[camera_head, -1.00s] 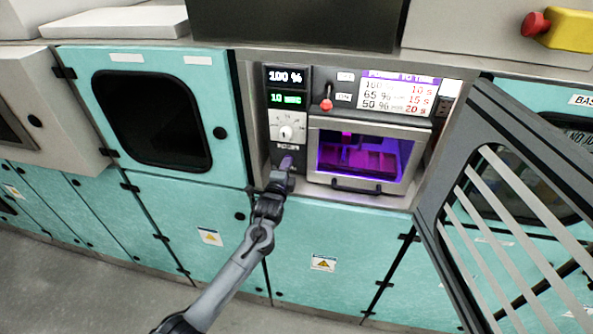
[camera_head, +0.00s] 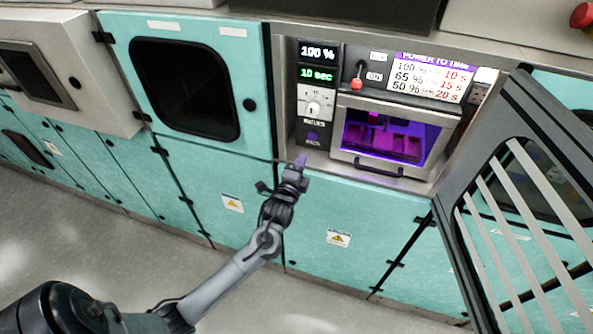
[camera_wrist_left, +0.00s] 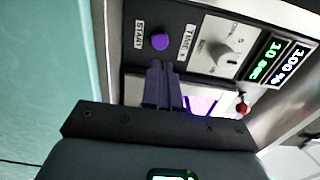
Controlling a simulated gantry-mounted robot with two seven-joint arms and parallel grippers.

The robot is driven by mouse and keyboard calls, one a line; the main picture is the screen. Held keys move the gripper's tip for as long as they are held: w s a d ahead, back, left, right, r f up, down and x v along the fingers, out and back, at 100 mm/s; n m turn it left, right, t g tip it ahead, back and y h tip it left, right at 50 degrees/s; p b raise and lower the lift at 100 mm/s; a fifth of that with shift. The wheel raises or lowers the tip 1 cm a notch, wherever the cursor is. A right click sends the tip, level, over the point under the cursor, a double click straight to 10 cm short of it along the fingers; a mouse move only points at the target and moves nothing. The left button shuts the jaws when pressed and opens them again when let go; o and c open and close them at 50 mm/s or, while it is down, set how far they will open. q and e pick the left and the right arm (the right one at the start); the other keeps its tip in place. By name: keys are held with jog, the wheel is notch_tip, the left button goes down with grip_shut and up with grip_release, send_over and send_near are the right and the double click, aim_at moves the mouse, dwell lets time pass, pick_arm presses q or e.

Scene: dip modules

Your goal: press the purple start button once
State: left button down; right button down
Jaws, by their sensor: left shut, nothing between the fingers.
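The purple start button (camera_wrist_left: 160,41) sits on the dark control panel beside the START label in the left wrist view. In the head view the button (camera_head: 312,136) shows small and dark below the dial. My left gripper (camera_head: 301,160) is shut and empty, just below and in front of the panel. In the left wrist view its fingertips (camera_wrist_left: 158,66) are together close to the button, with a small gap in the picture. The displays (camera_head: 317,63) read 100 % and 10 sec. My right gripper is not in view.
A lit purple chamber (camera_head: 388,140) with a handled door is right of the panel. A red-tipped switch (camera_head: 357,80) is above it. An open slatted grey door (camera_head: 525,215) stands at the right. Teal cabinets (camera_head: 200,185) line the front; floor is clear at left.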

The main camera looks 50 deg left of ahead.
pick_arm(q)
jog(key=shift+v, duration=1.9)
